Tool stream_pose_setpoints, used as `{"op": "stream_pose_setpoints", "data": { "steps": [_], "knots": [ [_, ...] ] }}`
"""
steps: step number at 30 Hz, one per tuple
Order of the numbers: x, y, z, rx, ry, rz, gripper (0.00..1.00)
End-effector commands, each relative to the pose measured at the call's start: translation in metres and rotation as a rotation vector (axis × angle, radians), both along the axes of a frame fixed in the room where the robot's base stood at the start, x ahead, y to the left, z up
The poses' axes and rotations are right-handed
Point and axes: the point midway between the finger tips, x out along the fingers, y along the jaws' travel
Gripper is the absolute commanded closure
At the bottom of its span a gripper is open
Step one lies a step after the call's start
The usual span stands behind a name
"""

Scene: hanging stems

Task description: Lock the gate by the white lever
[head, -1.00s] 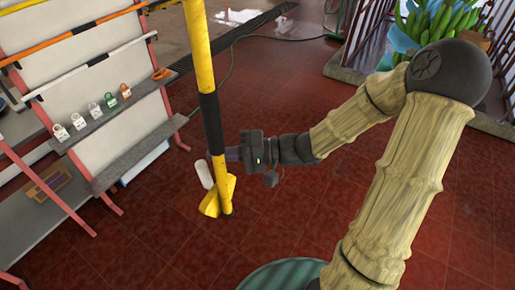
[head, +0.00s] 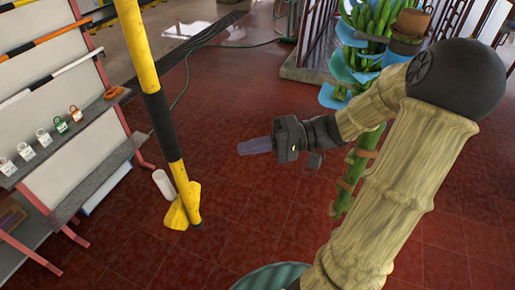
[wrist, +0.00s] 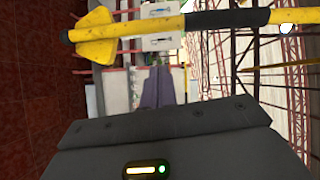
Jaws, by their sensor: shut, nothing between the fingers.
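A yellow-and-black pole (head: 160,110) hangs down at left of centre in the head view, with a yellow flared piece (head: 181,208) at its lower end. A white rounded piece (head: 163,184), which looks like the white lever, shows just left of that end; how it joins the pole is hidden. My gripper (head: 243,147) is to the right of the pole, apart from it, pointing left with its fingers together and empty. In the wrist view the purple-grey fingers (wrist: 158,88) show below the sideways pole (wrist: 150,27). I cannot make out the gate itself.
At left, a rack holds coloured bars and a shelf (head: 80,150) with several padlocks (head: 44,138). At upper right, green bananas (head: 375,20) with blue sheets (head: 345,65) hang on a stem behind my arm. Red tiled floor (head: 240,220) is open around the pole.

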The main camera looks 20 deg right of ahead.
Motion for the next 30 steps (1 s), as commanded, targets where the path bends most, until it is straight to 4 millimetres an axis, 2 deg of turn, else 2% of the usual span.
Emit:
{"op": "stream_pose_setpoints", "data": {
  "steps": [3, 6, 17, 22, 27, 30],
  "knots": [
    [-0.002, -0.011, 0.000, -0.001, 0.000, 0.000, 1.00],
    [-0.003, -0.014, 0.001, 0.000, 0.000, 0.001, 1.00],
    [-0.004, -0.010, -0.003, -0.018, 0.019, 0.010, 1.00],
    [-0.012, 0.009, -0.031, -0.141, 0.129, 0.068, 1.00],
    [-0.032, 0.032, -0.078, -0.394, 0.295, 0.144, 1.00],
    [-0.045, 0.037, -0.104, -0.563, 0.370, 0.169, 1.00]
  ]
}}
